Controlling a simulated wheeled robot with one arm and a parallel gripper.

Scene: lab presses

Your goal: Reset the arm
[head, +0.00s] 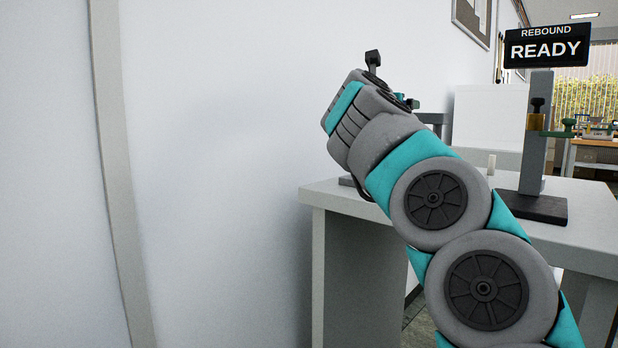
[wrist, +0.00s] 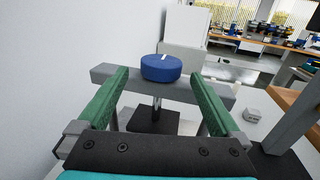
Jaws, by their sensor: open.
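In the wrist view, my gripper (wrist: 161,75) is open, with its two green fingers spread apart and nothing held. A blue round cap (wrist: 161,68) with a white mark sits on a grey horizontal bar (wrist: 208,87), beyond and between the fingertips. A thin metal post under the bar meets a dark base (wrist: 152,121). Whether the fingers touch the bar is unclear. In the head view, my arm hides most of this device; part of its grey bar (head: 431,118) shows behind my wrist. A black sign (head: 547,46) reads "REBOUND READY".
The grey bench (head: 590,240) carries a grey upright (head: 531,170) with an amber and green fitting, right of my arm. A small pale block (wrist: 253,116) lies on the bench. A white wall (head: 220,180) runs close on the left. Other benches stand farther back.

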